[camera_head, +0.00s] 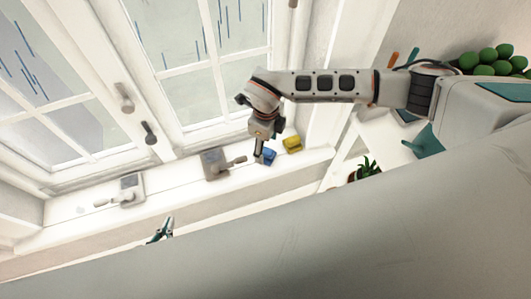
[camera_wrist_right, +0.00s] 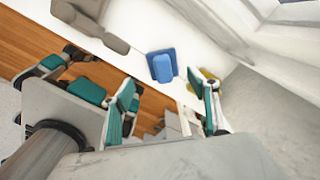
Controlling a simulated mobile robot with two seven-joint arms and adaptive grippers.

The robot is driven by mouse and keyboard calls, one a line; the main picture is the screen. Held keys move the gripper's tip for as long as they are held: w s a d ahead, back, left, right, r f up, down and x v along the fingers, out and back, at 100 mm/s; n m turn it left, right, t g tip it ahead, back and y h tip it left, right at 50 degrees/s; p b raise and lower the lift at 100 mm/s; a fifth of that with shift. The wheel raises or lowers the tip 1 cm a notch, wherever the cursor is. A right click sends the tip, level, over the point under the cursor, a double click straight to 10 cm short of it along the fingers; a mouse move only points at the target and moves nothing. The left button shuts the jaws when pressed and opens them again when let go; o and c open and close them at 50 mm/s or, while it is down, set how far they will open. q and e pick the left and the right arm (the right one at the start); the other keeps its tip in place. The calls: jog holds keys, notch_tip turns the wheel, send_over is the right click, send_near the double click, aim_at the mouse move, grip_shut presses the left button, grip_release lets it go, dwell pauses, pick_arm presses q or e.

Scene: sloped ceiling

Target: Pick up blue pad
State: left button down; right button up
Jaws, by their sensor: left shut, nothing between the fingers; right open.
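The blue pad (camera_head: 269,156) lies on the white window sill, beside the yellow pad. In the right wrist view the blue pad (camera_wrist_right: 162,66) shows as a lighter blue block on a darker blue base, apart from the fingers. My right gripper (camera_head: 259,155) is just left of the blue pad in the head view and partly overlaps it. In its wrist view the right gripper (camera_wrist_right: 165,100) is open and empty, with teal fingers spread. My left gripper (camera_head: 160,230) is shut and empty at the lower left, away from the pad, partly hidden by a grey surface.
A yellow pad (camera_head: 292,144) sits right of the blue one. A grey window latch with a handle (camera_head: 215,163) is close on the left; another latch (camera_head: 130,187) is further left. The window panes rise behind the sill (camera_head: 180,184). A potted plant (camera_head: 366,170) stands at right.

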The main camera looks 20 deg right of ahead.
aim_at(266, 150)
jog(key=f, duration=0.5)
jog(key=shift+w+d+f+b, duration=0.15)
jog(key=shift+w+f+b, duration=0.1)
jog(key=shift+w+b, duration=0.1)
jog(key=c, duration=1.1)
jog(key=shift+r, duration=0.15)
